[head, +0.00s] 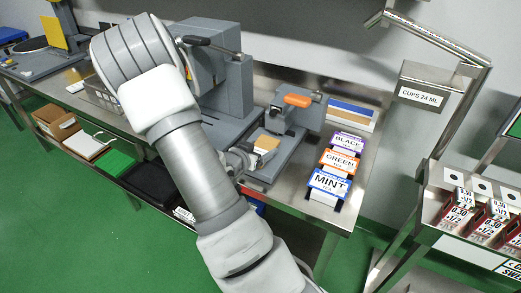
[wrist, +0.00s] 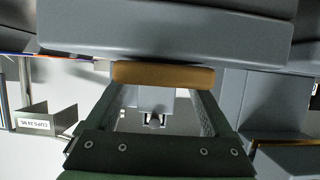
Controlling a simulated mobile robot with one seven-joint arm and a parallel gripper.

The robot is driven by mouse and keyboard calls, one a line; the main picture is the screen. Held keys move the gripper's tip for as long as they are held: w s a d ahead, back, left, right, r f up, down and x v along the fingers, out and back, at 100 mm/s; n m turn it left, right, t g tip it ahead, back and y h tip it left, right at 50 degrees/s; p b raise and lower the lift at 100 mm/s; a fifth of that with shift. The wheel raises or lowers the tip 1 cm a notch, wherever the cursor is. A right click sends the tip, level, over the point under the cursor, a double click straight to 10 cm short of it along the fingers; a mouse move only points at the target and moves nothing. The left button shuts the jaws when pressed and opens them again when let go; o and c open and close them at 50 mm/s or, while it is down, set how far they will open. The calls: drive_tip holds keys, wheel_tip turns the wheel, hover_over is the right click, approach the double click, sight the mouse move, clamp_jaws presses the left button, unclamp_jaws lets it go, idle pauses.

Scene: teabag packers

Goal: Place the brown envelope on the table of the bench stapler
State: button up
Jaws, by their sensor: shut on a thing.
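The brown envelope (head: 267,143) is held at the end of my arm, low in front of the grey bench stapler (head: 285,118) with its orange handle. In the wrist view the envelope (wrist: 163,75) is a brown band across the fingertips. My gripper (head: 247,155) is shut on it; its two dark fingers also show in the wrist view (wrist: 162,90). A grey block of a machine hangs close above the envelope there. The stapler's flat grey base (head: 281,160) lies beside and below the envelope. I cannot tell whether they touch.
A large grey machine with a black lever (head: 216,65) stands left of the stapler. Labelled packs, including MINT (head: 329,184), lie to the right on the steel bench. A rack with a CUPS 24 ML sign (head: 421,96) stands at far right.

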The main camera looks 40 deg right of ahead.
drive_tip(key=shift+f, duration=0.2)
drive_tip(key=o, duration=1.1)
